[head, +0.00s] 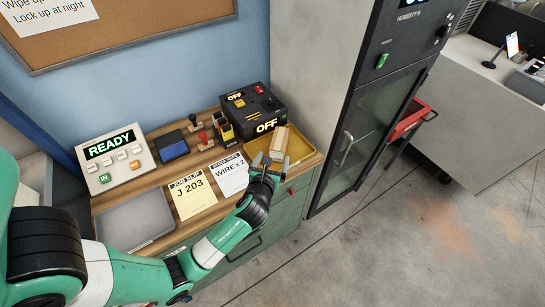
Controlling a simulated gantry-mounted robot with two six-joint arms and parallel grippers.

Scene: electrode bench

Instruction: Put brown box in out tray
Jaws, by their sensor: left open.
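The brown box (279,141) is a small light tan block. It stands at the back of the yellow tray (302,147) at the right end of the wooden counter. My left gripper (269,161) is open over the front of that tray, with its fingertips just in front of the box. I cannot tell whether a finger touches the box. The gripper hides part of the tray. No label reading "out" is visible on the tray. My right gripper is not in view.
A grey tray (137,221) lies empty at the counter's left. Two paper slips (193,195), a blue pad (174,150), stamps (205,138) and a READY panel (114,159) lie between or behind. A black OFF unit (252,108) stands behind the yellow tray; a tall cabinet (365,120) stands right.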

